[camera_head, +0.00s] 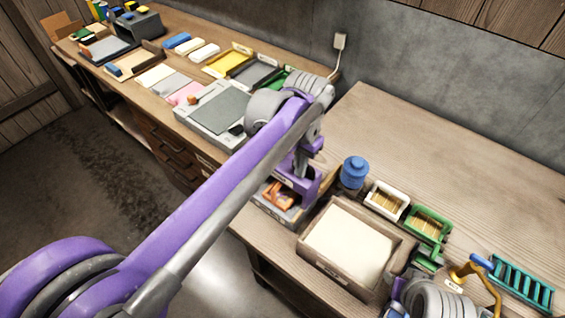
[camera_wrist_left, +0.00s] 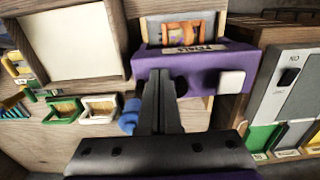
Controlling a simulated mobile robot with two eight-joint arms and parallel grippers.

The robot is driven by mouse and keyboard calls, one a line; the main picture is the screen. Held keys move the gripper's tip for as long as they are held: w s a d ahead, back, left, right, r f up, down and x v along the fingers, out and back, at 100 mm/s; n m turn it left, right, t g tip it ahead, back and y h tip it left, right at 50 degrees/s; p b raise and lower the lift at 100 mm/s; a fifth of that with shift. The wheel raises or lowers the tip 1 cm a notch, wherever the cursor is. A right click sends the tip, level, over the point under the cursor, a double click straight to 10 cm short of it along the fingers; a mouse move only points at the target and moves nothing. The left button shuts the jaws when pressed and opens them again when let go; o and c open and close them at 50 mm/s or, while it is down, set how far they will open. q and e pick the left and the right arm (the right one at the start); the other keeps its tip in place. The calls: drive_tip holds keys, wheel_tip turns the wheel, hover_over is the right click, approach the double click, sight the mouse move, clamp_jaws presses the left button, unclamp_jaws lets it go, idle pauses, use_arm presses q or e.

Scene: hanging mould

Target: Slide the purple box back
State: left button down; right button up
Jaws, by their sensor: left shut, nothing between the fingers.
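The purple box (camera_wrist_left: 205,68) fills the upper middle of the left wrist view. It has a small label, a dark round spot and a pale square on its near face. An orange item shows just beyond its upper edge. In the head view the purple box (camera_head: 300,186) is partly hidden under my left wrist. My left gripper (camera_wrist_left: 165,76) is shut and empty, its fingertips at the face of the box; I cannot tell whether they touch. Part of my right arm shows at the lower right of the head view, its fingers not clear.
A wooden tray (camera_head: 318,262) with a pale sheet stands beside the box. A blue jar (camera_head: 354,171), a white bin (camera_head: 387,200), a green bin (camera_head: 429,223) and a teal rack (camera_head: 522,284) stand farther right. A grey device (camera_head: 212,113) lies to the left. The rear right tabletop is clear.

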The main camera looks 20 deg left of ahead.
use_arm(q)
drive_tip(key=shift+w+d+p, duration=1.45)
drive_tip(key=shift+w+d, duration=0.85)
drive_tip(key=shift+w, duration=4.05)
wheel_tip(320, 180, up, 9)
drive_tip(key=p, duration=0.3)
drive_tip(key=shift+s+a+p, duration=0.15)
drive_tip(key=shift+s+p, duration=0.25)
use_arm(e)
drive_tip(key=w+r, duration=0.4)
drive_tip(key=r, duration=0.4)
drive_tip(key=shift+r+t, duration=0.2)
drive_tip(key=shift+t, duration=0.1)
use_arm(q)
drive_tip(key=shift+s+f, duration=0.1)
use_arm(e)
drive_tip(key=shift+s+d, duration=0.1)
drive_tip(key=shift+s, duration=0.05)
